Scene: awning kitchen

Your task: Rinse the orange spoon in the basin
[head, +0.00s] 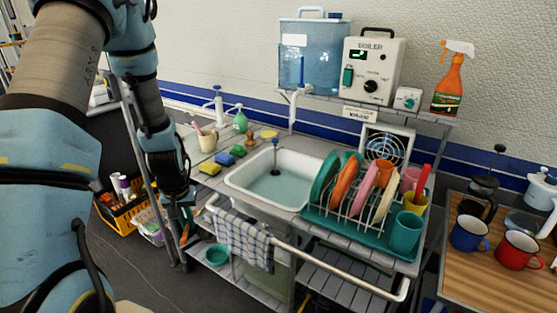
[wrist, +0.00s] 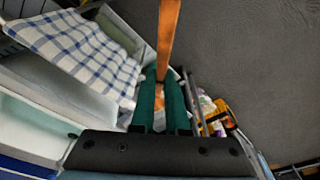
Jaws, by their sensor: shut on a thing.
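The orange spoon (wrist: 168,35) is held between the two green fingers of my gripper (wrist: 162,80) in the wrist view, its handle running up out of the frame. In the head view my gripper (head: 184,203) is low, left of the white basin (head: 238,188) and outside it. A small orange piece of the spoon (head: 184,234) shows below it. The basin holds shallow clear water, with a dark stopper standing in it. Part of the basin (wrist: 35,130) shows at the left of the wrist view.
A checked towel (head: 243,238) hangs on the front rail, right of my gripper. A dish rack (head: 362,237) with plates and cups stands right of the basin. Sponges (head: 210,168) lie left of it. Crates (head: 118,215) stand on the floor at the left.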

